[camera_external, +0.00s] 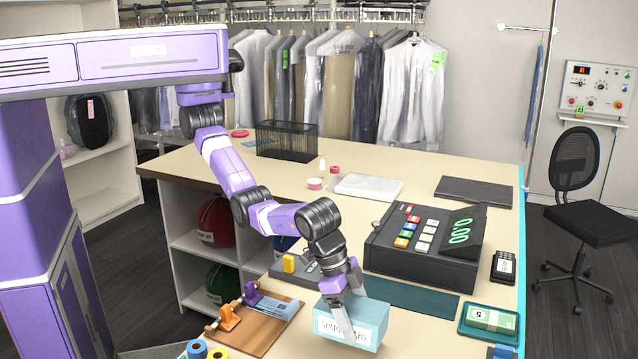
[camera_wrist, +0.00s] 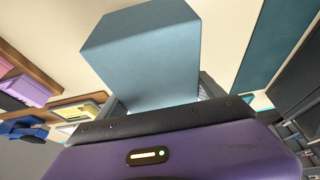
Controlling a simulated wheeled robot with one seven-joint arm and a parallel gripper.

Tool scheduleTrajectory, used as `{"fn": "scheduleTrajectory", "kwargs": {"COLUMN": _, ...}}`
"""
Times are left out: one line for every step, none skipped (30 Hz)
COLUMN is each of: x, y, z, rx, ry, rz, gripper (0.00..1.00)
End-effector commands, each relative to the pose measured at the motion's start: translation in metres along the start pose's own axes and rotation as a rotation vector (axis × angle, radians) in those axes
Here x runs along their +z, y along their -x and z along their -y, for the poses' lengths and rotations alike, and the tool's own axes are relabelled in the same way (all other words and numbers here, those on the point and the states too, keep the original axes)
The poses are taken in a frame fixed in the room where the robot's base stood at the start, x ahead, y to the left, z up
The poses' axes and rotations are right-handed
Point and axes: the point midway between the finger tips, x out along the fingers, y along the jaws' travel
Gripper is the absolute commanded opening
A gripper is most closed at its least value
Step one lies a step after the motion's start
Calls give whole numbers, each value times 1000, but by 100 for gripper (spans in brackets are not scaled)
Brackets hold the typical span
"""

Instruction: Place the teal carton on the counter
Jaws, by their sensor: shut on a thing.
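The teal carton (camera_external: 371,322) is a box with a white label on its front, at the near edge of the counter (camera_external: 400,340) in the external view. My gripper (camera_external: 345,308) is shut on it from above, with a finger across the labelled face. In the wrist view the carton (camera_wrist: 145,55) fills the upper middle, between the fingers, which are mostly hidden behind my gripper's body. I cannot tell whether the carton's underside touches the counter or is a little above it.
A cash register (camera_external: 425,243) and a teal mat (camera_external: 420,297) lie behind the carton. A wooden board (camera_external: 255,330) with stamps is to its left. A teal tray with banknotes (camera_external: 490,320) is to its right. Bare counter lies between carton and tray.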

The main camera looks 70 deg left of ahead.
Motion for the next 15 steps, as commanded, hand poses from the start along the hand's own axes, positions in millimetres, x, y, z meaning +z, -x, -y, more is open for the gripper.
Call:
{"fn": "scheduleTrajectory", "kwargs": {"x": 3, "y": -5, "z": 0, "rx": -1, "ry": 0, "rz": 2, "gripper": 26}}
{"fn": "scheduleTrajectory", "kwargs": {"x": 5, "y": -8, "z": 0, "rx": -1, "ry": -1, "rz": 3, "gripper": 26}}
{"fn": "scheduleTrajectory", "kwargs": {"x": 7, "y": -14, "z": 0, "rx": -1, "ry": -1, "rz": 3, "gripper": 26}}
{"fn": "scheduleTrajectory", "kwargs": {"x": 9, "y": -18, "z": 0, "rx": -2, "ry": -1, "rz": 4, "gripper": 26}}
{"fn": "scheduleTrajectory", "kwargs": {"x": 10, "y": -22, "z": 0, "rx": -2, "ry": -1, "rz": 3, "gripper": 26}}
{"fn": "scheduleTrajectory", "kwargs": {"x": 12, "y": -28, "z": 0, "rx": -1, "ry": -1, "rz": 3, "gripper": 26}}
{"fn": "scheduleTrajectory", "kwargs": {"x": 14, "y": -31, "z": 0, "rx": -1, "ry": -1, "rz": 3, "gripper": 26}}
{"fn": "scheduleTrajectory", "kwargs": {"x": 14, "y": -33, "z": 0, "rx": -1, "ry": -1, "rz": 2, "gripper": 26}}
{"fn": "scheduleTrajectory", "kwargs": {"x": 15, "y": -35, "z": 0, "rx": 0, "ry": -1, "rz": 0, "gripper": 26}}
{"fn": "scheduleTrajectory", "kwargs": {"x": 15, "y": -35, "z": 0, "rx": 0, "ry": 0, "rz": 0, "gripper": 26}}
{"fn": "scheduleTrajectory", "kwargs": {"x": 15, "y": -35, "z": 0, "rx": 0, "ry": 0, "rz": -1, "gripper": 26}}
{"fn": "scheduleTrajectory", "kwargs": {"x": 15, "y": -35, "z": 0, "rx": 1, "ry": 0, "rz": -1, "gripper": 26}}
{"fn": "scheduleTrajectory", "kwargs": {"x": 15, "y": -35, "z": 0, "rx": 0, "ry": 0, "rz": -1, "gripper": 26}}
{"fn": "scheduleTrajectory", "kwargs": {"x": 15, "y": -35, "z": 0, "rx": 0, "ry": 0, "rz": -1, "gripper": 26}}
{"fn": "scheduleTrajectory", "kwargs": {"x": 15, "y": -35, "z": 0, "rx": 0, "ry": -1, "rz": 0, "gripper": 26}}
